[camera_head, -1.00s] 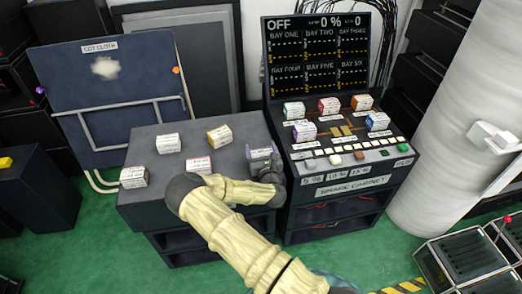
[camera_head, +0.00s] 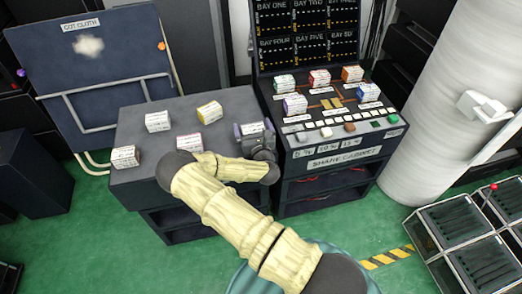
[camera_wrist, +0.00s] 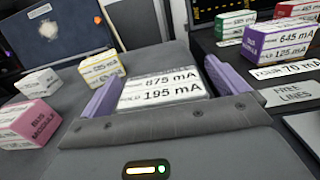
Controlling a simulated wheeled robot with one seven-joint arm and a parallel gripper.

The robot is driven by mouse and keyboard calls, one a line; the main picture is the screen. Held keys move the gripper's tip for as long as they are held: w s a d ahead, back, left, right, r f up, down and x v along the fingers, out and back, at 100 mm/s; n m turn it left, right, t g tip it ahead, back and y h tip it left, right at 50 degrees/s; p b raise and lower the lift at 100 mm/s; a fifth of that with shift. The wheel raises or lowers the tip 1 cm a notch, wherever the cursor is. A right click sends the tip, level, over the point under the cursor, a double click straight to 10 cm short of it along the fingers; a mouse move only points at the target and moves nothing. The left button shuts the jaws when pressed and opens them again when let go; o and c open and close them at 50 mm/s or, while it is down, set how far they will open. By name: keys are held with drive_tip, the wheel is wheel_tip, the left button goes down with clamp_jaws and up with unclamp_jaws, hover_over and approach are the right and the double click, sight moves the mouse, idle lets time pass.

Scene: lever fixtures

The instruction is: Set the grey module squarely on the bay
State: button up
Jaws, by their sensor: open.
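My gripper (camera_head: 253,131) is over the right end of the dark bench, beside the cabinet. In the wrist view its two purple fingers (camera_wrist: 160,78) stand apart on either side of a module (camera_wrist: 160,92) with a white label reading 675 mA and 195 mA. The module's body is mostly hidden by the label and my gripper, so its grey colour is hard to confirm. I cannot tell whether either finger touches it. On the cabinet's sloping panel, a bare spot with gold contacts (camera_head: 334,102) lies between the purple and blue modules and looks like the empty bay.
The purple module (camera_head: 295,104) and several others sit on the shunt cabinet (camera_head: 340,152). Its upright display board (camera_head: 305,40) rises behind them.

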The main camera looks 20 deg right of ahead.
drive_tip(key=s, duration=1.6)
drive_tip(key=shift+p, duration=0.4)
drive_tip(key=shift+r, duration=0.1)
